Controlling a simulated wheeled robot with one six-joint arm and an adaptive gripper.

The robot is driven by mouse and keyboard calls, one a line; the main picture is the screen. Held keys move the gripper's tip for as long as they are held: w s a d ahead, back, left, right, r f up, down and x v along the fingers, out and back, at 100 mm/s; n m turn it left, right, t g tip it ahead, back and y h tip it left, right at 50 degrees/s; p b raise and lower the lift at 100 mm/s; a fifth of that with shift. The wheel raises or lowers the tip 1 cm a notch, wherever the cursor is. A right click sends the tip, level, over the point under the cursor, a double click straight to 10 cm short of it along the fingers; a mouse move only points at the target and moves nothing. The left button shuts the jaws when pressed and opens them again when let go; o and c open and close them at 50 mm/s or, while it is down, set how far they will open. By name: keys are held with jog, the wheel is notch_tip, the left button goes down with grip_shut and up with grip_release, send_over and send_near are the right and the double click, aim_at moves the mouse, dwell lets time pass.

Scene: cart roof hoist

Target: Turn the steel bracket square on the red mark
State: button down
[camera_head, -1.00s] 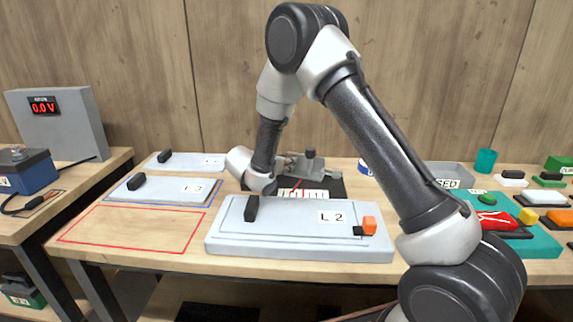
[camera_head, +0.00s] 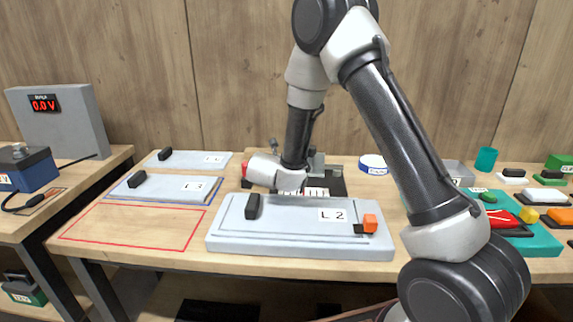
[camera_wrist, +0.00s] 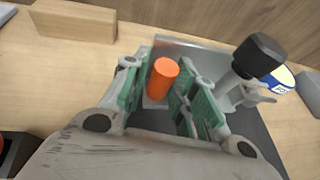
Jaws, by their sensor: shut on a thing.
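In the wrist view, my gripper (camera_wrist: 168,74) has its green-padded fingers on either side of an upright orange post (camera_wrist: 163,79) and is shut on it. The post stands on a pale grey metal base, which looks like the steel bracket (camera_wrist: 155,103). A grey metal wall (camera_wrist: 190,43) rises behind it, and a black-knobbed clamp (camera_wrist: 258,55) stands to the right. In the head view, my wrist covers most of the bracket and fixture. The white scale strip (camera_head: 316,192) shows in front of my wrist. The red mark is hidden, so I cannot tell how the bracket is turned to it.
A grey L2 panel (camera_head: 290,240) with a black handle lies in front of the fixture. A wooden block (camera_wrist: 75,20) lies behind left. A blue-and-white tape roll (camera_head: 373,164) lies to the right. The red-outlined area (camera_head: 135,228) is bare.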

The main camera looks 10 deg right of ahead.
jog(key=c, duration=1.3)
grip_release()
jog(key=shift+s+d, duration=0.2)
jog(key=shift+d, duration=0.15)
jog(key=shift+o, duration=0.2)
jog(key=shift+a, duration=0.15)
jog(key=shift+s+a+r, duration=0.1)
jog(key=shift+s+a, duration=0.05)
jog(key=v, duration=1.1)
jog(key=shift+s+r, duration=0.1)
jog(key=shift+s, duration=0.05)
